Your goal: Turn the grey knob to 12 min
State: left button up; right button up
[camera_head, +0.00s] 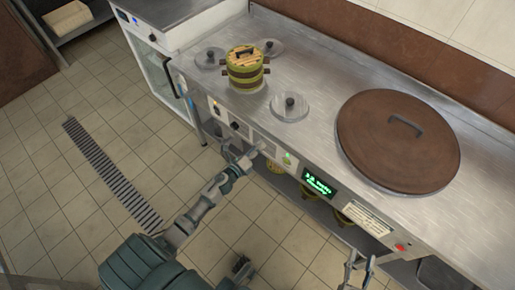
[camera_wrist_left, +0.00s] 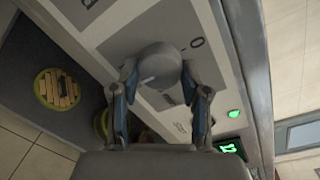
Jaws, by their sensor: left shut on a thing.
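The grey knob (camera_wrist_left: 158,63) is on the front panel of the steel counter, with a light pointer mark on it. My left gripper (camera_wrist_left: 158,82) has its two fingers on either side of the knob and is shut on it. In the head view my left gripper (camera_head: 251,154) reaches the panel and hides most of the knob. The dial markings around the knob are partly covered, and I cannot read the minutes. My right gripper (camera_head: 358,268) is low at the right, in front of the counter, its fingers apart and empty.
A green-lettered display (camera_head: 319,183) and a red button (camera_head: 400,247) are on the panel right of the knob. A large brown lid (camera_head: 385,150), a banded steamer stack (camera_head: 244,75) and small lids (camera_head: 289,107) are on the counter. The tiled floor in front is mostly free.

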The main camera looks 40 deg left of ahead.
pick_arm(q)
jog(key=shift+s+f, duration=0.15)
jog(key=shift+f, duration=0.2)
jog(key=o, duration=1.1)
jog(key=shift+o, duration=0.2)
jog(key=shift+a+r, duration=0.1)
jog(key=s, duration=1.1)
jog(key=shift+s+a+r, duration=0.25)
jog(key=shift+s+r, duration=0.05)
jog(key=shift+s, duration=0.1)
